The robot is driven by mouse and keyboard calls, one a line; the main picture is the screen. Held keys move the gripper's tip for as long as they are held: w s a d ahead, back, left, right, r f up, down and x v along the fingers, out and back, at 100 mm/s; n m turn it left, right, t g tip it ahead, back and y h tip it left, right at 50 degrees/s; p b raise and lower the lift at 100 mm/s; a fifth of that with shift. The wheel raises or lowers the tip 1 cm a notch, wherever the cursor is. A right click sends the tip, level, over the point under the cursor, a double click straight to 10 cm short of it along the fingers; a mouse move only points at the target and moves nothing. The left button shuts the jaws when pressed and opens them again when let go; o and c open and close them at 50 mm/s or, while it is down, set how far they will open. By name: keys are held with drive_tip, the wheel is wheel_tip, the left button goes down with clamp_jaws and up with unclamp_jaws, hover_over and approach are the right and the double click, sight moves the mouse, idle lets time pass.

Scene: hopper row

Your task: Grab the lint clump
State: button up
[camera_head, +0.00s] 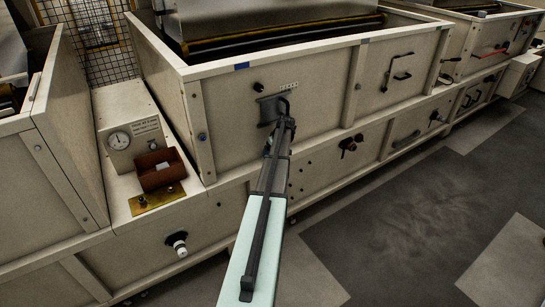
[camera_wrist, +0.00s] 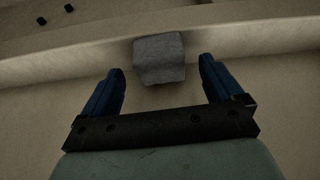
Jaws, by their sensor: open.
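The lint clump looks like a grey, rough, block-shaped lump (camera_wrist: 158,58) in the upper middle of the wrist view, against a pale beige surface. My gripper (camera_wrist: 161,66) has its two blue fingers spread apart, one on each side of the lump. The lump lies at about the level of the fingertips, with a visible gap on both sides. Nothing is held. In the head view my arm reaches to the front panel of the middle hopper (camera_head: 235,132); I cannot make out the lump for sure there.
Left of my arm, a ledge holds a gauge box (camera_head: 128,130), a brown open bin (camera_head: 160,172) and a brass plate (camera_head: 157,199). A black handle (camera_head: 397,72) sticks out of the panel to the right. The grey floor (camera_head: 420,215) at right is clear.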

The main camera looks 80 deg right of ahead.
drive_tip(key=shift+x, duration=1.5)
drive_tip(key=shift+c, duration=0.4)
drive_tip(key=c, duration=0.9)
drive_tip(key=shift+c, duration=0.2)
drive_tip(key=shift+a+r, duration=0.1)
drive_tip(key=shift+r, duration=0.1)
